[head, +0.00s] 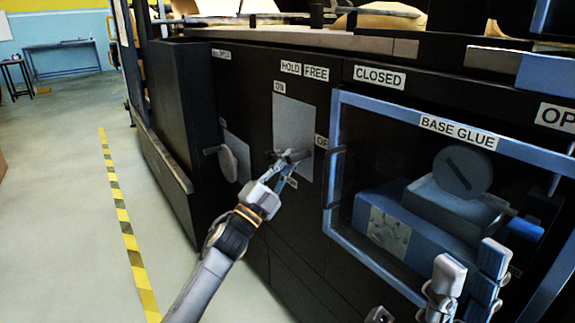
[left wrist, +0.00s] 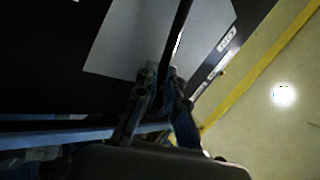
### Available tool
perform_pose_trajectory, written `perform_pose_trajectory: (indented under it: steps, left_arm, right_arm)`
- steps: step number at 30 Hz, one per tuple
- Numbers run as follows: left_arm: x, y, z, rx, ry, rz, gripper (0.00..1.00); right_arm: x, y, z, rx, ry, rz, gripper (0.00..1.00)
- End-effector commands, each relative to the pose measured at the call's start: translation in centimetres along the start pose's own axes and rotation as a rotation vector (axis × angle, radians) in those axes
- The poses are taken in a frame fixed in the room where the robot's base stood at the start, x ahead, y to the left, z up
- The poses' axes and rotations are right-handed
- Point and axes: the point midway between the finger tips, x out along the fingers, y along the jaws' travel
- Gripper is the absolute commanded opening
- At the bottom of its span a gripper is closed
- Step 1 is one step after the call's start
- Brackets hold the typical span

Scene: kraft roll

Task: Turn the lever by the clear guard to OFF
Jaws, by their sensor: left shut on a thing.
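The grey lever plate (head: 302,112) is on the dark machine front, with ON at its top and OFF at its right edge. It sits left of the clear guard (head: 336,120), a blue-framed window marked BASE GLUE. My left gripper (head: 287,162) is at the lower part of the plate, shut on the dark lever (left wrist: 181,32), which runs between its fingers in the left wrist view. In the head view the gripper mostly hides the lever, so its exact angle is hard to tell. My right gripper (head: 470,268) is open and empty before the guard.
A yellow-black floor stripe (head: 127,235) runs along the open floor at left.

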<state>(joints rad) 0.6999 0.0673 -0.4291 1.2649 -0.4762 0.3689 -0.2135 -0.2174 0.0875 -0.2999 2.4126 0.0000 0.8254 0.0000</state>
Motion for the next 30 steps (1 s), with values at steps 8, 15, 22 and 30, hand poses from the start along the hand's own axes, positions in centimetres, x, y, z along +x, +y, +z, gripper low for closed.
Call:
perform_pose_trajectory:
  steps: [8, 15, 22, 30]
  left_arm:
    - [-0.1, 0.3, -0.1, 0.014, 0.01, 0.004, 0.0]
    - [-0.2, 0.4, -0.1, 0.013, 0.01, 0.005, 0.19]
    - [-0.1, 0.2, 0.0, 0.012, 0.008, 0.003, 0.32]
    - [-1.2, 0.3, 0.1, 0.011, 0.006, 0.003, 0.32]
  right_arm:
    - [0.1, 0.0, 0.1, -0.001, 0.004, -0.002, 0.37]
    - [0.1, 0.0, 0.1, 0.0, 0.004, -0.003, 0.37]
    - [0.1, 0.0, 0.1, 0.0, 0.004, -0.003, 0.37]
    - [0.1, 0.0, 0.1, -0.001, 0.005, -0.002, 0.37]
